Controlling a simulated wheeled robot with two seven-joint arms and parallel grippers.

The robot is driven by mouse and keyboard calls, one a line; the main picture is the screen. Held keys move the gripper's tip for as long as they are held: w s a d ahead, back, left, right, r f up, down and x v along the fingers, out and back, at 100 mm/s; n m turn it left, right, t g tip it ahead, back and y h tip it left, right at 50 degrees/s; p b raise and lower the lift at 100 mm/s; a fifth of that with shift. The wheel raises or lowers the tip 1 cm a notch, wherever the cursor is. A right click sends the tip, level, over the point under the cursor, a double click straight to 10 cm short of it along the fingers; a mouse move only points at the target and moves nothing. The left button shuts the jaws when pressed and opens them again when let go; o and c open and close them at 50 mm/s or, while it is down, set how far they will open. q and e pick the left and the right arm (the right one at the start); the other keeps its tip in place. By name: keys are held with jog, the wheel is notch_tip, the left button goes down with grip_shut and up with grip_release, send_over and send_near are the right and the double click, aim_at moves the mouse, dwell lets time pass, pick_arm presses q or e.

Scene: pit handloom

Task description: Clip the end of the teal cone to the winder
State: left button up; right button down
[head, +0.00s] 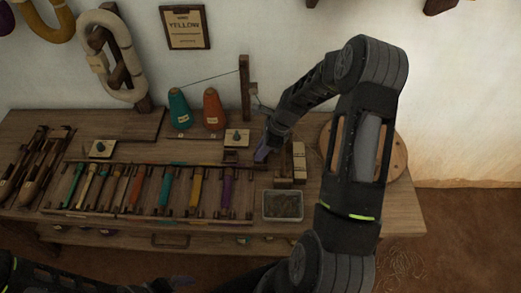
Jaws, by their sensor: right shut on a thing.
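The teal cone (179,108) stands upright at the back of the bench, left of an orange cone (213,110). A thin dark thread runs from the teal cone's top up to a wooden post (244,88). My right gripper (261,154) is low over the bench, right of the post and beside small wooden blocks. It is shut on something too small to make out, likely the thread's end. A wooden fitting that may be the winder (238,158) is just left of this gripper. My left gripper (183,281) is at the bottom edge, dark and unclear.
A rack (150,190) of several coloured bobbins fills the bench front. Wooden blocks (299,160) and a grey tray (283,205) are close to my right gripper. A round wooden disc (396,158) is behind my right arm. A "YELLOW" sign (185,28) hangs above.

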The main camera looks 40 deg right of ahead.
dwell(0.3)
jog(key=c, duration=0.9)
grip_release()
notch_tip(320, 180, up, 8)
jog(key=p, duration=0.6)
jog(key=shift+s, duration=0.1)
